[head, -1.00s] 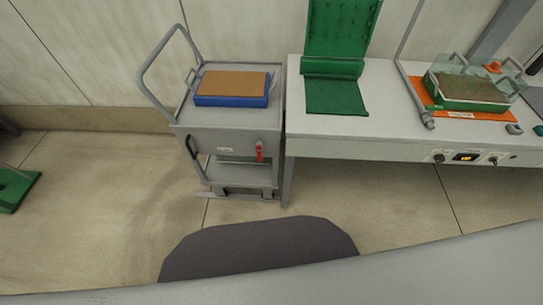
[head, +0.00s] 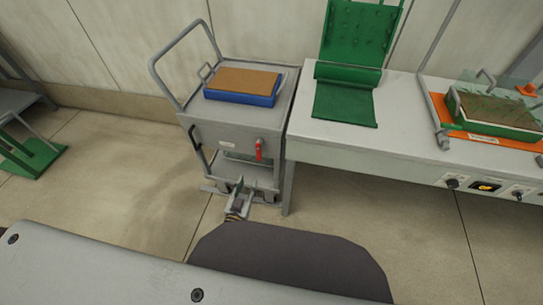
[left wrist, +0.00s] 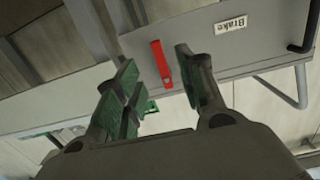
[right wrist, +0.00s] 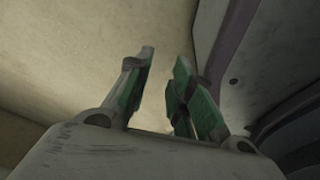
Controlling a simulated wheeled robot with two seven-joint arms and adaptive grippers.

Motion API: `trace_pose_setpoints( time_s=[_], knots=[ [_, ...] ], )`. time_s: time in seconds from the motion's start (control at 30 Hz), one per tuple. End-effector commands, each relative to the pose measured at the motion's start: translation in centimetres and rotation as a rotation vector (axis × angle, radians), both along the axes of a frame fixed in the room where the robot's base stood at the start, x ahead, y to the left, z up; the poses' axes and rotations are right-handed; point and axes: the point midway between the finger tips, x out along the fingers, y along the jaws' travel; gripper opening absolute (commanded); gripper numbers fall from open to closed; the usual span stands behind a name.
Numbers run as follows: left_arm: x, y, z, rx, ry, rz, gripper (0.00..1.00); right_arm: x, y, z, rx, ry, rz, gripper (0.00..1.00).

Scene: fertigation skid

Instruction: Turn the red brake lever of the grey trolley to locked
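The grey trolley (head: 222,133) stands left of the white bench. Its red brake lever (head: 259,149) hangs about straight down on the front panel. In the left wrist view the lever (left wrist: 160,63) shows near an upside-down "Brake" label (left wrist: 230,25). My left gripper (head: 239,187) is in front of the trolley's lower part, below the lever. It is open and empty; in its wrist view the lever appears between the fingers but apart from them. My right gripper (right wrist: 163,80) is open and empty above bare floor, and does not show in the head view.
A blue tray with a brown top (head: 241,86) lies on the trolley, beside its push handle (head: 165,88). The white bench (head: 405,126) stands close on the right, with a green mat (head: 345,102) on it. Floor to the left is clear up to a green-footed stand (head: 32,160).

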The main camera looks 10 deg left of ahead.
Motion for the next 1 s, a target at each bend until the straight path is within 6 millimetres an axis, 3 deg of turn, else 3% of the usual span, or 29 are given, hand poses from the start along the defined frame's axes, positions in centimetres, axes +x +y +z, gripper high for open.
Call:
trace_pose_setpoints(
  time_s=[0.1,0.2,0.8,1.0],
  knots=[
    [0.4,0.2,2.0,-0.010,-0.048,0.016,0.39,0.3,0.2,0.0,0.003,-0.004,0.000,0.23],
    [0.5,0.3,2.7,-0.011,-0.063,0.022,0.39,0.7,0.3,0.2,0.004,-0.008,-0.001,0.23],
    [1.3,0.2,2.7,-0.012,-0.064,0.021,0.39,1.3,0.8,-0.1,0.008,-0.011,-0.001,0.23],
    [2.9,0.1,2.6,-0.012,-0.065,0.021,0.39,3.1,1.4,0.3,0.015,-0.032,-0.002,0.23]
  ],
)
